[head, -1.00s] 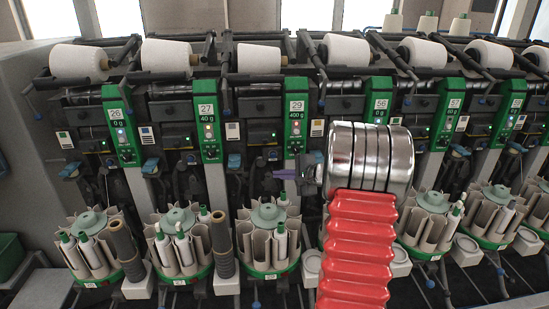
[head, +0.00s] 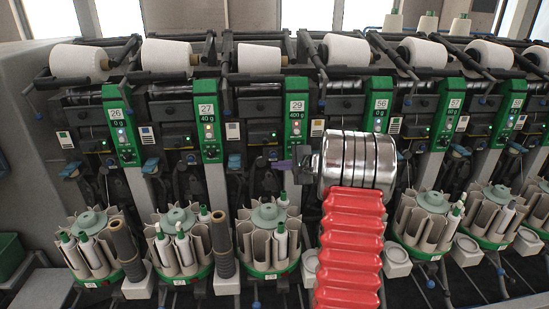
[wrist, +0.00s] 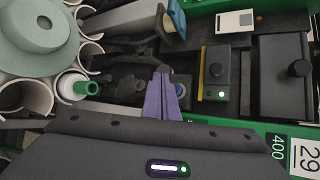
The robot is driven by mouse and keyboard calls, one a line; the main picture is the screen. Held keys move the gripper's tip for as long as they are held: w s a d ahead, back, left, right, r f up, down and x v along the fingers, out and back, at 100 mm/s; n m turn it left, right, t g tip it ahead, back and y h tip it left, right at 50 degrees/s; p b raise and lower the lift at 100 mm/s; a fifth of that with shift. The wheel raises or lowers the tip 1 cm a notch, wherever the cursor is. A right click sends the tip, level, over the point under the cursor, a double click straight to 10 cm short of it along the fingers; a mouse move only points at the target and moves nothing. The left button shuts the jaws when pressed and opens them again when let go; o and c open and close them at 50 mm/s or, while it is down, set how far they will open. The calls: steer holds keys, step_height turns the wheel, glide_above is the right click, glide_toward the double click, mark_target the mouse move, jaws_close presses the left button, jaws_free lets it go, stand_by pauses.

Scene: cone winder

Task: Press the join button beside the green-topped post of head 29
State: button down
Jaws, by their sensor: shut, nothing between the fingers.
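The green-topped post of head 29 (head: 296,110) stands mid-picture in the head view, reading 29 and 400 g. Its green panel (wrist: 279,146) fills the lower right of the wrist view. My gripper (head: 278,165) is shut and empty, just left of this post and below its panel. Its purple fingers (wrist: 161,78) show mid-picture in the wrist view. A small round blue part (wrist: 180,90) shows just right of the fingers, partly hidden by them. A dark box with a lit green spot (wrist: 208,96) is farther right. I cannot tell which of these is the join button, nor see any contact.
A round bobbin magazine (head: 264,216) stands below my gripper; its pale green hub (wrist: 38,32) shows at upper left in the wrist view. A blue lever (wrist: 176,18) is beyond the fingers. The head 27 post (head: 208,118) is left, the head 56 post (head: 377,105) right.

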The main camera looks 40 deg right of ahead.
steer(key=shift+w+d, duration=0.45)
steer(key=shift+w, duration=0.2)
steer(key=shift+w+d, duration=0.4)
steer(key=shift+w, duration=0.2)
steer(key=shift+w, duration=0.15)
stand_by(1.1)
steer(key=shift+w+d+r, duration=0.1)
steer(key=shift+w+d, duration=0.15)
steer(key=shift+w+d, duration=0.25)
steer(key=shift+w, duration=0.15)
stand_by(1.1)
steer(key=shift+s+a, duration=0.5)
steer(key=shift+s, duration=0.25)
stand_by(0.3)
steer(key=s+a, duration=0.1)
steer(key=s, duration=0.1)
steer(key=s+a, duration=0.1)
steer(key=s, duration=0.1)
steer(key=shift+a, duration=0.4)
